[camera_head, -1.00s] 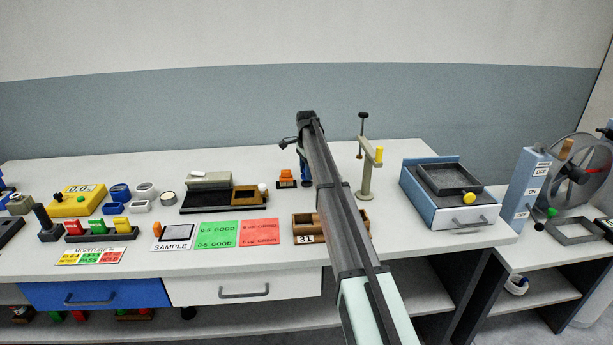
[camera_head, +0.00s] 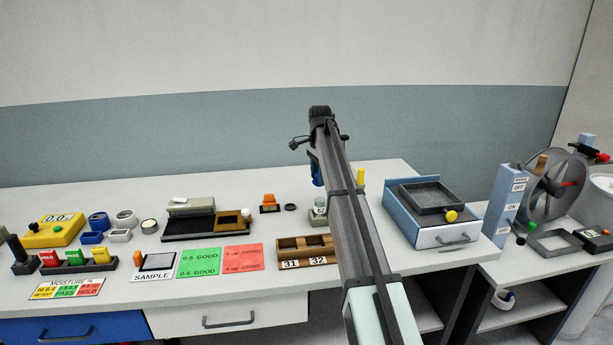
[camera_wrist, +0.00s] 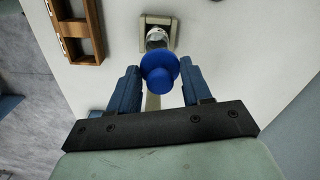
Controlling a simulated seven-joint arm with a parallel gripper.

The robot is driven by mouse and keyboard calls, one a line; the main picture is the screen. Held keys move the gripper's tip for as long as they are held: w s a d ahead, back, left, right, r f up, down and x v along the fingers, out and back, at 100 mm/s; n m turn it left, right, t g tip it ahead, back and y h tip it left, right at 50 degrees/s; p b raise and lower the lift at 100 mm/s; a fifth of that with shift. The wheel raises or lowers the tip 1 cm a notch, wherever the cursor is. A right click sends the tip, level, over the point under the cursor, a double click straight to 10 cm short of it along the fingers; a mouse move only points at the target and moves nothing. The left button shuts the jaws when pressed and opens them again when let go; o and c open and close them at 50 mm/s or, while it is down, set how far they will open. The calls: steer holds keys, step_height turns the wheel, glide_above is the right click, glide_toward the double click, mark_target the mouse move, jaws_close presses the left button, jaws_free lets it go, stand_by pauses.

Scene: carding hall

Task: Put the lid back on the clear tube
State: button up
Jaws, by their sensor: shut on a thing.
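My gripper (camera_wrist: 160,78) has its two blue fingers shut on a round blue lid (camera_wrist: 161,74). The clear tube (camera_wrist: 157,37) stands in a grey holder (camera_wrist: 158,21) on the white bench, and the lid overlaps its near end in the wrist view. I cannot tell whether the lid touches the tube. In the head view my gripper (camera_head: 317,172) is above the grey holder (camera_head: 319,213), partly hidden by my arm. The lid is not distinct from the fingers there.
A wooden rack (camera_head: 301,245) marked 31 and 32 stands in front of the holder. An orange block (camera_head: 269,203) and a dark ring (camera_head: 290,207) lie left of it. A blue box with a dark tray (camera_head: 437,196) stands to the right.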

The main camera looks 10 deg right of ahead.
steer(key=shift+s+d, duration=0.2)
steer(key=shift+s, duration=0.05)
steer(key=shift+f, duration=3.15)
steer(key=shift+f, duration=0.15)
steer(key=o, duration=1.5)
steer(key=shift+r, duration=3.55)
steer(key=shift+c, duration=0.2)
